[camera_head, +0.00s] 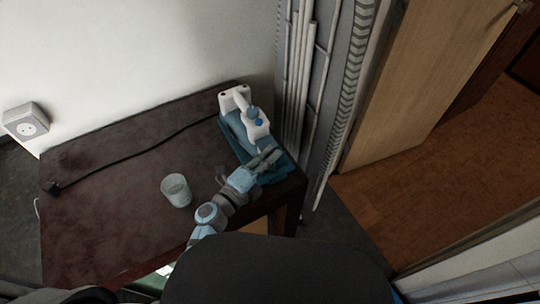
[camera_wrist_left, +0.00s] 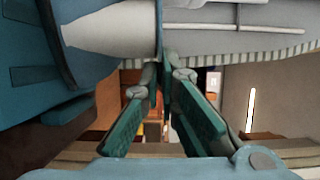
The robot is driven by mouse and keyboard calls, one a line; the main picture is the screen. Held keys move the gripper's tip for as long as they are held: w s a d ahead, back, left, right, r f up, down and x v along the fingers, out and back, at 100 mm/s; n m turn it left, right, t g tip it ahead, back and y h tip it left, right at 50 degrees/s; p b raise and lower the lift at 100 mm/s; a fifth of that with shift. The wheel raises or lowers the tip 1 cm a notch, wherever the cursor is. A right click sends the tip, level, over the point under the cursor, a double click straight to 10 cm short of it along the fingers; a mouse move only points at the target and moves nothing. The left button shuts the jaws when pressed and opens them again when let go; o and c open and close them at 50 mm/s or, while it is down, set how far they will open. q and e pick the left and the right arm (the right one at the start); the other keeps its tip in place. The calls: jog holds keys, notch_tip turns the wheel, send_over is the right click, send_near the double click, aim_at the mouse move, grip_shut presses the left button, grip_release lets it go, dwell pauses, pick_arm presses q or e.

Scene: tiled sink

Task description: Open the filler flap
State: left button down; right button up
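A white and blue steam iron (camera_head: 257,124) stands on a teal base (camera_head: 236,137) at the table's right end. It also fills the upper left of the left wrist view (camera_wrist_left: 25,50), very close. My left gripper (camera_head: 270,158) is at the iron's near end. My right gripper is not in view.
The dark table (camera_head: 110,190) holds a clear glass (camera_head: 176,191) left of my left arm. A black cable (camera_head: 140,151) runs to a plug at the left. Wall pipes (camera_head: 300,80) stand close right of the iron. The table's left part is mostly free.

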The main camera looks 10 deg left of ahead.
pick_arm(q)
jog(key=shift+r+p, duration=0.25)
jog(key=shift+p, duration=0.4)
jog(key=r+n+p, duration=0.1)
jog(key=p, duration=0.3)
jog(key=r+n+g+p, duration=0.1)
jog(key=n+p, duration=0.1)
jog(key=p, duration=0.2)
jog(key=r+n+g+p, duration=0.1)
jog(key=n+p, duration=0.1)
jog(key=p, duration=0.2)
jog(key=shift+w+a+r, duration=0.15)
jog(key=shift+w+a, duration=0.15)
jog(key=shift+w, duration=0.05)
jog(key=shift+w+a+n+g+p, duration=0.1)
jog(key=shift+n+g+p, duration=0.3)
jog(key=shift+p, duration=0.55)
jog(key=c, duration=1.8)
grip_release()
jog(key=shift+c, duration=0.2)
jog(key=v, duration=1.2)
